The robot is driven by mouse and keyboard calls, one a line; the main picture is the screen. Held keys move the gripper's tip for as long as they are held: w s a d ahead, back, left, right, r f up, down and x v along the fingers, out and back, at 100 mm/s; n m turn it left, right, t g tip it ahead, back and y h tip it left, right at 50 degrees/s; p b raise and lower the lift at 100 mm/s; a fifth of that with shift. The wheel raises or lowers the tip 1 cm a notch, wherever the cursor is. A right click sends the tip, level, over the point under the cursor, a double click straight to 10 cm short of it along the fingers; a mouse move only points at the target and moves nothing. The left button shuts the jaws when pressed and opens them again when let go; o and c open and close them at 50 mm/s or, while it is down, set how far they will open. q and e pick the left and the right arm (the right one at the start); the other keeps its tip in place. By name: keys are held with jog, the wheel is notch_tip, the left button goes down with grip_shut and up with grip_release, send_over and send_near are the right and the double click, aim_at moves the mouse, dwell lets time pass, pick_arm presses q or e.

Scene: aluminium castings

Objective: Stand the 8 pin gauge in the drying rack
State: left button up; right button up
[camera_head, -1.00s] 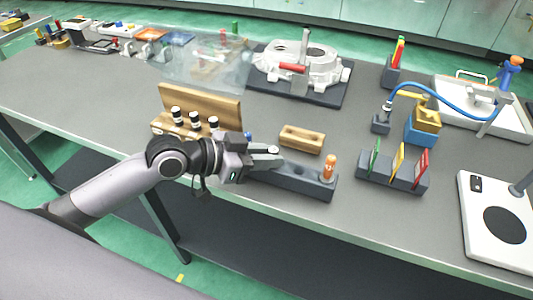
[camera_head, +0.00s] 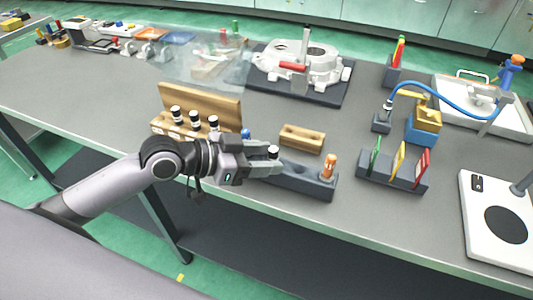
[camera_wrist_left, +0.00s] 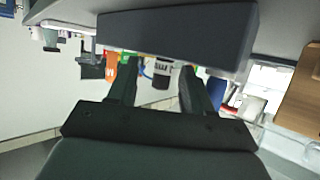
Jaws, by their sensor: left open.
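The drying rack appears to be the long dark grey block with round holes (camera_head: 305,185) near the table's front edge. A pin gauge with a black and white top (camera_head: 273,150) stands upright at its left part; in the left wrist view the gauge (camera_wrist_left: 162,72) shows between my fingers, against the dark block (camera_wrist_left: 180,35). Its size marking is not legible. My left gripper (camera_head: 276,160) is open around the gauge, a finger on either side. It hides the rack's left end. My right gripper is not in view.
An orange-topped tool (camera_head: 329,167) stands in the rack's right end. A wooden stand (camera_head: 200,100) with several black and white gauges is behind my left wrist. A small wooden block (camera_head: 302,138) lies behind the rack. A holder with coloured cards (camera_head: 392,177) is to the right.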

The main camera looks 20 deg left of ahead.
pick_arm(q)
jog(key=shift+b+v, duration=0.3)
jog(key=shift+v, duration=2.9)
jog(key=shift+w+a, duration=0.1)
jog(key=shift+w, duration=0.1)
